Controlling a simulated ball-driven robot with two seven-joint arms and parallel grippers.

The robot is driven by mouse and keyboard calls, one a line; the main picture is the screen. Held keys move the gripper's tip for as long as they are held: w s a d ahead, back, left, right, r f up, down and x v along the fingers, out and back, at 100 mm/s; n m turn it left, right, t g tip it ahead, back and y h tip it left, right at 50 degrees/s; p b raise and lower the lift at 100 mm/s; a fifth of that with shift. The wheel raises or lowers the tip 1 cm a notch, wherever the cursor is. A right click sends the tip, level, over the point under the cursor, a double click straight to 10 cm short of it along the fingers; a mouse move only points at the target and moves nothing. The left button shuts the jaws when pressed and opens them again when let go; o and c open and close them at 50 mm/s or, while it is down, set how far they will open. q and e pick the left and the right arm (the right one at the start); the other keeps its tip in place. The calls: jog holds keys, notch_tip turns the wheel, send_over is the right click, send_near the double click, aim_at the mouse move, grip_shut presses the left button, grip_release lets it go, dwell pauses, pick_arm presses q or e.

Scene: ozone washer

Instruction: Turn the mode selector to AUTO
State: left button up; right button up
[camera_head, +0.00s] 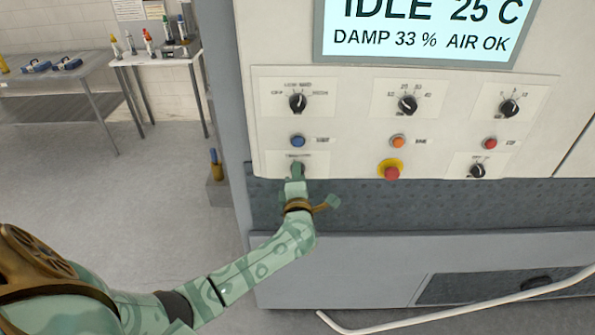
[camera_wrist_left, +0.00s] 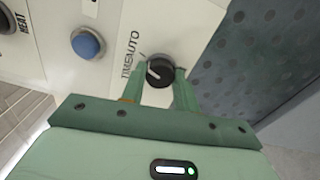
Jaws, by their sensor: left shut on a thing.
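The mode selector is a small black knob on a white plate at the lower left of the control panel (camera_head: 375,100). In the left wrist view the knob (camera_wrist_left: 160,72) has a white pointer mark facing left, towards the printed labels TIME and AUTO (camera_wrist_left: 130,52). I cannot tell exactly which label the pointer meets. My left gripper (camera_head: 297,170) is at the knob and hides most of it in the head view. In the wrist view its green fingers (camera_wrist_left: 160,77) are shut on the knob, one on each side. My right gripper is not in view.
A blue button (camera_head: 298,141) sits just above the selector. A red emergency button on yellow (camera_head: 391,172) is to its right, and more black knobs (camera_head: 298,102) are above. A pale curved handle (camera_head: 450,312) crosses the lower right. Open floor lies left.

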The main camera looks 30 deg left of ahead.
pick_arm(q)
jog(key=shift+f, duration=0.1)
dwell(0.4)
jog(key=o, duration=1)
jog(key=shift+d, duration=0.1)
jog(key=shift+c, duration=0.2)
jog(key=shift+s, duration=0.1)
jog(key=b+v, duration=0.2)
jog(key=v, duration=1.4)
